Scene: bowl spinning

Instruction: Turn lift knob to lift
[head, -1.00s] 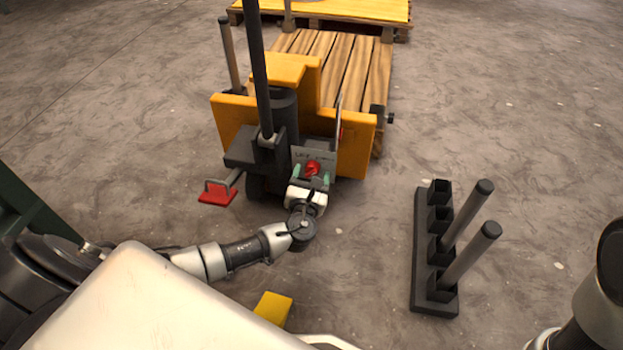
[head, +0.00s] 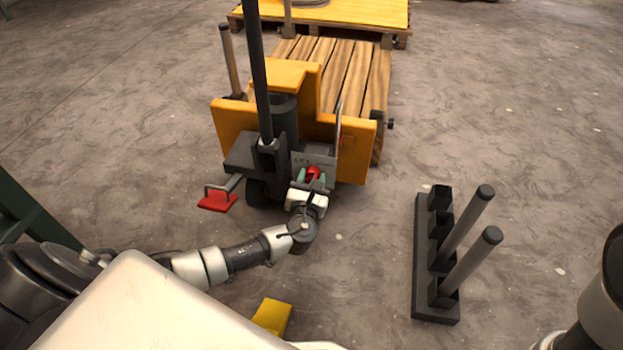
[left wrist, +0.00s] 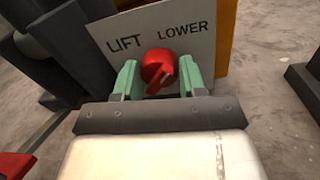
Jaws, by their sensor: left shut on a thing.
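The red knob (head: 313,173) sits on a grey panel (head: 327,161) at the near side of the yellow lift truck. In the left wrist view the knob (left wrist: 158,64) is in front of the panel (left wrist: 178,45), below and between the words LIFT and LOWER. Its raised grip slants, with the lower end toward lower left. My left gripper (head: 313,181) reaches it from below. In the left wrist view its green fingers (left wrist: 160,79) stand on both sides of the knob, shut on it; the exact contact is partly hidden. My right gripper is out of view.
The yellow truck (head: 349,155) has a dark upright handle (head: 258,75) and a red pedal (head: 215,202). A wooden pallet (head: 345,75) lies behind it. A black rack (head: 422,255) with two grey posts stands at right. A yellow block (head: 272,315) is near me. Floor between truck and rack is clear.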

